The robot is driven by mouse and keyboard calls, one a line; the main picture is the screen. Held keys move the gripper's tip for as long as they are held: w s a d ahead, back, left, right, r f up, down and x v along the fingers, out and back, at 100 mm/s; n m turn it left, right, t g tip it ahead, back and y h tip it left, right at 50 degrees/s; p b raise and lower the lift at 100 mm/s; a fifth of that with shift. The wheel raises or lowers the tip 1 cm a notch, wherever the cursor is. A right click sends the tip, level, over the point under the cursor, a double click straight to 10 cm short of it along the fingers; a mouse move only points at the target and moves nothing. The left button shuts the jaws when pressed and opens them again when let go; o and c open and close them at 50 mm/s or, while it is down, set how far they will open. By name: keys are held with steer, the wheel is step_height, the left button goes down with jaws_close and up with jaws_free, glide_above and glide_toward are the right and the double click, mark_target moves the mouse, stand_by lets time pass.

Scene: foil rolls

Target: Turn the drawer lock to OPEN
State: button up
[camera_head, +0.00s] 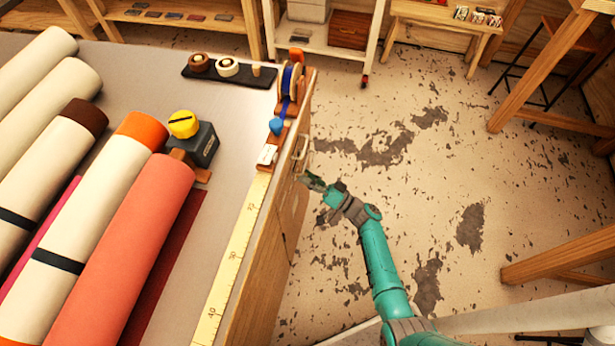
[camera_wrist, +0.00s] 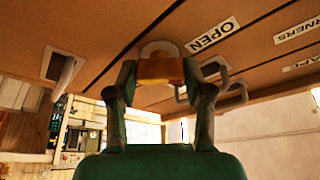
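In the wrist view the drawer lock's brass turn-piece (camera_wrist: 161,70) sits between the fingertips of my gripper (camera_wrist: 160,76), with a pale grey round plate (camera_wrist: 158,48) behind it. Both fingers appear to touch its sides. An OPEN label (camera_wrist: 213,35), turned over in this view, is on the wooden front to the right of the lock. In the head view my gripper (camera_head: 314,183) is at the side face of the workbench (camera_head: 270,240); the lock is hidden there. Which way the turn-piece points is hard to tell.
Metal handles (camera_wrist: 222,77) stick out to the right of the lock, near a second label (camera_wrist: 298,28). A recessed handle (camera_wrist: 62,68) is at the left. Large rolls (camera_head: 120,250) lie on the bench top. Open floor (camera_head: 400,200) lies right of the bench.

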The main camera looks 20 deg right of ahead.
steer(key=o, duration=0.3)
steer(key=shift+o, duration=0.2)
steer(key=v, duration=1.2)
